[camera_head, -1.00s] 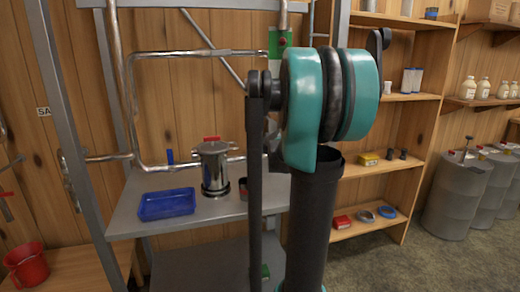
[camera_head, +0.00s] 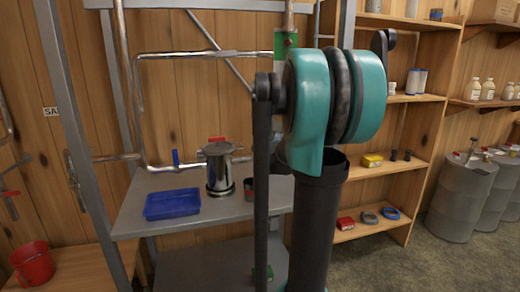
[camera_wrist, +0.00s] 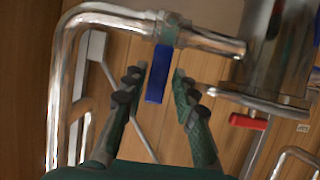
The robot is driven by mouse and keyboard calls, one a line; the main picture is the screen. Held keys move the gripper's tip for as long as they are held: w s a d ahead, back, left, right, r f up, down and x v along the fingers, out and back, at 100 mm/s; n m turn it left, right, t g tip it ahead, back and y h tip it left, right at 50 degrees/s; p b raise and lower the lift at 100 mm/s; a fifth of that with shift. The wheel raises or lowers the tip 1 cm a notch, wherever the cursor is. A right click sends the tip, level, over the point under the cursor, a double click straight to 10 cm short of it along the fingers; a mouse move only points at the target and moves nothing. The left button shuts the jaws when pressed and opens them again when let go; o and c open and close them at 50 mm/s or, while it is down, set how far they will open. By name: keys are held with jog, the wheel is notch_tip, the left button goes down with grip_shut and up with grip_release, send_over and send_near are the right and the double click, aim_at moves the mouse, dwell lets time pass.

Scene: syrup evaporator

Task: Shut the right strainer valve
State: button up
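A steel strainer (camera_head: 219,170) with a red top handle stands on the grey bench. A blue valve lever (camera_head: 175,158) on the pipe left of it stands upright. My arm hides the pipe right of the strainer and my gripper in the head view. The wrist view looks upside down. There, another blue lever (camera_wrist: 158,75) sits crosswise to its pipe (camera_wrist: 105,18), near an elbow; it appears to be the right valve. The strainer's red handle (camera_wrist: 248,121) shows to the right. My gripper (camera_wrist: 160,75) is open, with this lever between its fingertips in the picture; I cannot tell contact.
A blue tray (camera_head: 172,204) is on the bench (camera_head: 130,220), left of the strainer. A grey post (camera_head: 75,130) rises at the left, above a red bucket (camera_head: 33,264). Shelves (camera_head: 385,175) and grey barrels (camera_head: 462,200) stand at the right.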

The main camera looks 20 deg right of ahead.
jog(key=shift+o, duration=0.7)
jog(key=v, duration=1.2)
jog(key=s+a+f+n+g+y, duration=0.1)
jog(key=s+a+f+g, duration=0.1)
jog(key=s+a+f, duration=0.45)
jog(key=s+a+f+g+y, duration=0.1)
jog(key=s+a+f+g, duration=0.25)
jog(key=f, duration=0.65)
jog(key=s+a+f+g+h, duration=0.1)
jog(key=s+a+f+g, duration=0.1)
jog(key=s+f, duration=1)
jog(key=s+g, duration=0.1)
jog(key=s, duration=0.1)
jog(key=shift+s+m+g+h, duration=0.3)
jog(key=shift+m+g, duration=0.05)
jog(key=shift+m, duration=0.05)
